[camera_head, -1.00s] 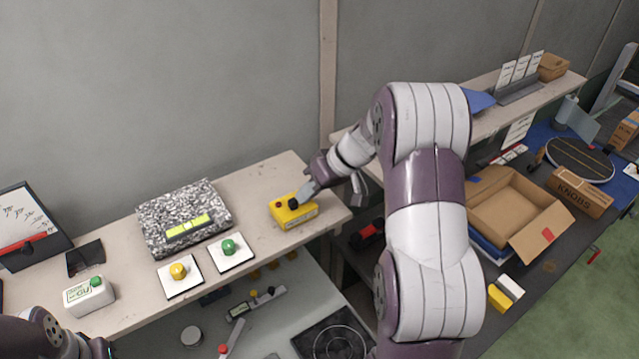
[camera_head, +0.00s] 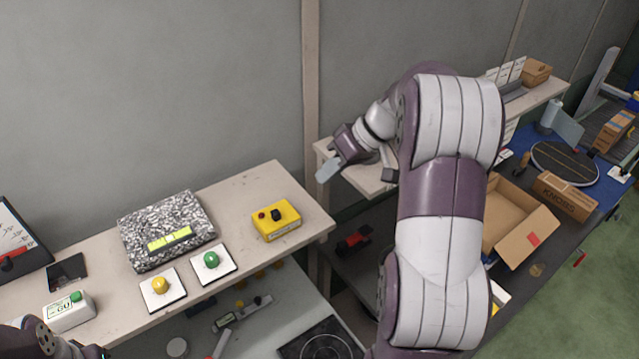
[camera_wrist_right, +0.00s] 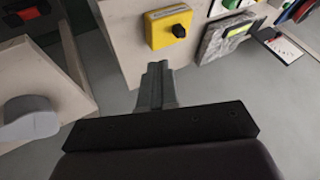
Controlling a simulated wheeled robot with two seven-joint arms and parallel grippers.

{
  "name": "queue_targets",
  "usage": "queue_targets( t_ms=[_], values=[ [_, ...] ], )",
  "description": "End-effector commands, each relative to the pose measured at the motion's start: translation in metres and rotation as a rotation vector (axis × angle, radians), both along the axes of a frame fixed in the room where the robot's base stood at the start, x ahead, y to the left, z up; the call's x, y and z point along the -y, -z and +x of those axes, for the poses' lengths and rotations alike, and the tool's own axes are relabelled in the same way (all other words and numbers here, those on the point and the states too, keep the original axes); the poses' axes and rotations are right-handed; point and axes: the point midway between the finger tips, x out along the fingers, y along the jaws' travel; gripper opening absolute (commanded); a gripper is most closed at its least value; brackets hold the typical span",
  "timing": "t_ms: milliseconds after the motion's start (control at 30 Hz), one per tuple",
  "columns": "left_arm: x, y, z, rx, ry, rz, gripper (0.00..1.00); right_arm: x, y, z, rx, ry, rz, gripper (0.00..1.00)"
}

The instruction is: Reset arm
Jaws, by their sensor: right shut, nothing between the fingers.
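My right arm reaches up through the middle of the head view. Its gripper (camera_head: 328,172) hangs in the air to the right of the yellow control box (camera_head: 276,220), apart from it. In the right wrist view the right gripper's fingers (camera_wrist_right: 156,75) are together with nothing between them. The yellow box (camera_wrist_right: 168,27), with a black knob, lies beyond the fingertips on the shelf. In the head view part of my left arm shows at the bottom left corner; its gripper fingers cannot be made out.
On the left shelf (camera_head: 275,180) are a speckled block (camera_head: 140,222), a yellow button (camera_head: 160,286), a green button (camera_head: 211,260) and a white box (camera_head: 68,316). At right an open carton (camera_head: 512,222) and a closed carton (camera_head: 566,196) stand on a dark table. A gap separates the shelves.

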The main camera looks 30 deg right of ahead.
Motion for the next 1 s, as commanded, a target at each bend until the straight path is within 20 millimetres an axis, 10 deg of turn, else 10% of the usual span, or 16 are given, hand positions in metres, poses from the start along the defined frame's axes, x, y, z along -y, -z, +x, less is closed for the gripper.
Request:
queue_targets(
  t_ms=[633, 833, 1000],
  values=[
    [0.0, 0.0, 0.0, 0.0, 0.0, 0.0, 0.43, 0.003, -0.001, 0.001, 0.035, -0.044, -0.029, 0.0],
    [0.0, 0.004, 0.0, 0.001, 0.0, 0.0, 0.43, 0.044, -0.006, 0.064, 0.49, 0.036, -0.329, 0.0],
    [0.001, 0.049, 0.0, 0.0, 0.0, 0.0, 0.43, 0.064, 0.065, 0.044, 0.417, 0.302, -0.652, 0.0]
  ],
)
